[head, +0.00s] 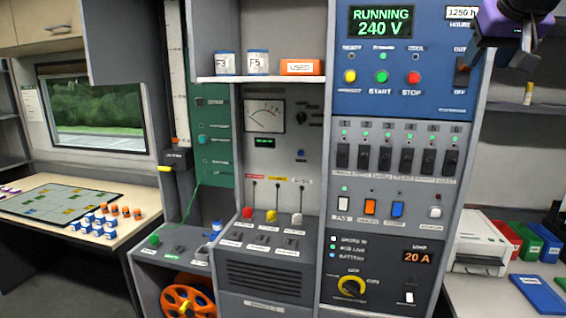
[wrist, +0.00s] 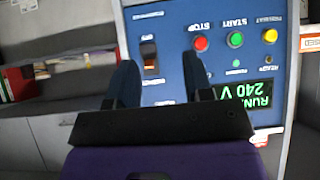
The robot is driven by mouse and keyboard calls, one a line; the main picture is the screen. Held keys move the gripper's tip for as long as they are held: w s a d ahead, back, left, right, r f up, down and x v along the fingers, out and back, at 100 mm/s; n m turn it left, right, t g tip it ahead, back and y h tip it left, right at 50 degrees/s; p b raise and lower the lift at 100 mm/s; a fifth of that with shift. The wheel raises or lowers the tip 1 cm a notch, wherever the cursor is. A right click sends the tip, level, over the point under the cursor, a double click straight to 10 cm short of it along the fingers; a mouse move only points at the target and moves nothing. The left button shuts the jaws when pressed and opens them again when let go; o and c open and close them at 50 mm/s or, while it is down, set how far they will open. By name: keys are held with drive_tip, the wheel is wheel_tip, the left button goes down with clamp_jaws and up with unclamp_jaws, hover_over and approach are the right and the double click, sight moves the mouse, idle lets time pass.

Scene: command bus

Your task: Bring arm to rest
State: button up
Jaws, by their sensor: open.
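My gripper (wrist: 158,85) is open and empty, its two dark fingers apart in the wrist view. In the head view my purple and black gripper shows at the top right, in front of the upper right part of the blue generator panel (head: 350,104). The panel display (head: 382,22) reads RUNNING 240 V. Below it are a yellow button (head: 349,76), a green START button (head: 382,76) and a red STOP button (head: 414,77). A dark rocker switch (head: 463,71) sits at the panel's right. In the wrist view the panel appears upside down, with the rocker switch (wrist: 150,60) between the fingers.
Below the panel is a row of black breakers (head: 392,158), then a load panel with a yellow knob (head: 351,286). A shelf (head: 262,79) with jars and an orange box juts out left. A printer (head: 480,245) and coloured bins stand at right. A map table (head: 60,205) is at left.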

drive_tip(key=s+a+f+n+g+y, duration=0.1)
drive_tip(key=s+a+f, duration=0.3)
drive_tip(key=s+f, duration=0.6)
drive_tip(key=s+a+f+n+g+y, duration=0.1)
drive_tip(key=s+a+f+g, duration=0.2)
drive_tip(key=s+f, duration=0.7)
wheel_tip(320, 180, down, 3)
drive_tip(key=shift+s+a+r, duration=0.1)
drive_tip(key=shift+s+a, duration=0.25)
drive_tip(key=shift+a, duration=0.2)
